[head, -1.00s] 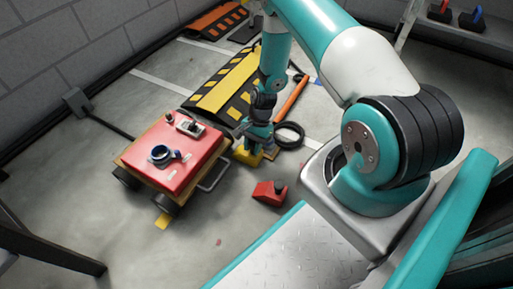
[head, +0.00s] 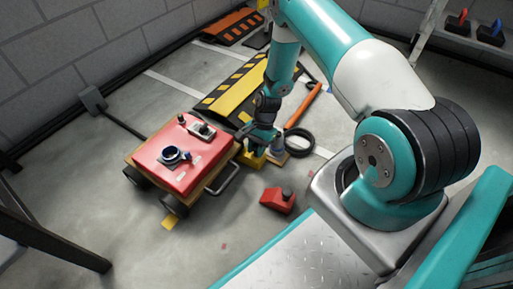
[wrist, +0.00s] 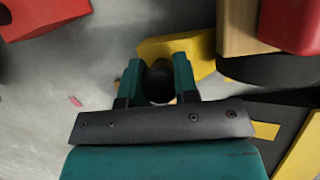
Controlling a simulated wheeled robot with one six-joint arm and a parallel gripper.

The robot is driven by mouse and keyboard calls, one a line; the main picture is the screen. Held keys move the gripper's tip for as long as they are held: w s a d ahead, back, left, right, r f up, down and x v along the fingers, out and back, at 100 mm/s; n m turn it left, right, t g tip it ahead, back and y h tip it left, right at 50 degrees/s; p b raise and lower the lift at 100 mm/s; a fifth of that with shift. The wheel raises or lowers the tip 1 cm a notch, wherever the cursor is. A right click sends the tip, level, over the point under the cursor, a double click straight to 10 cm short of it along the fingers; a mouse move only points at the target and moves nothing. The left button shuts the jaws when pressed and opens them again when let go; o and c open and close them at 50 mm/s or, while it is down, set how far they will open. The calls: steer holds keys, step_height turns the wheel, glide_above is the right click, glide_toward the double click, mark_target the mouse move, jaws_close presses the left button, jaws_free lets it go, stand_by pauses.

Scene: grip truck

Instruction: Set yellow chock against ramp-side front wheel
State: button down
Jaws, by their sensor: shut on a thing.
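The yellow chock (head: 250,160) is low by the floor at the right side of the red-topped cart (head: 160,172). My gripper (head: 257,146) is shut on its dark knob and points down. In the wrist view, the knob sits between the teal fingers (wrist: 158,80) and the yellow body (wrist: 178,46) extends beyond them. A dark wheel (wrist: 285,70) under the cart's wooden edge is close to the chock's right end. I cannot tell whether they touch. The black and yellow ramp (head: 236,97) lies behind the cart.
A red chock (head: 278,200) with a dark knob stands on the floor in front of my gripper. A metal handle (head: 223,180) sticks out from the cart. A black ring (head: 300,142) and an orange bar (head: 303,106) lie to the right. Floor in front is mostly clear.

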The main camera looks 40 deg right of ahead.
steer(key=c, duration=0.8)
jaws_free()
steer(key=p+v, duration=0.9)
steer(key=v, duration=0.8)
steer(key=shift+r, duration=0.2)
